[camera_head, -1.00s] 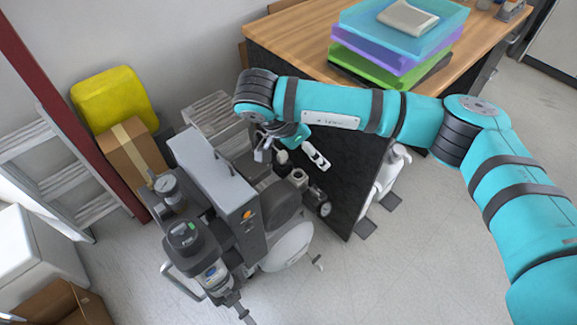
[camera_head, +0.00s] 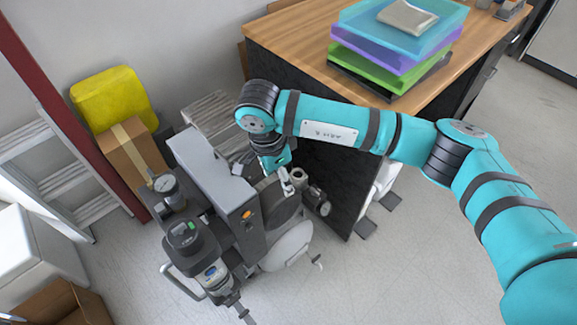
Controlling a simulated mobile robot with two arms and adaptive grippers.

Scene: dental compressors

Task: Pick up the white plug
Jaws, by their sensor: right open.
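My right gripper (camera_head: 264,178) is open over the dental compressor (camera_head: 229,196), pointing down, with its pale fingers apart. I cannot make out the white plug now. The small pale knob seen on the machine earlier lies about where my gripper and wrist cover the view. One finger is close to the round-topped fitting (camera_head: 298,175) on the machine's right side; whether they touch cannot be told. My left gripper is not in view.
A wooden-topped desk (camera_head: 290,38) with a dark side panel stands right behind the compressor, with stacked coloured trays (camera_head: 400,42) on it. A yellow container (camera_head: 112,97), a cardboard box (camera_head: 133,158) and a ladder (camera_head: 50,180) are at left. The floor in front is clear.

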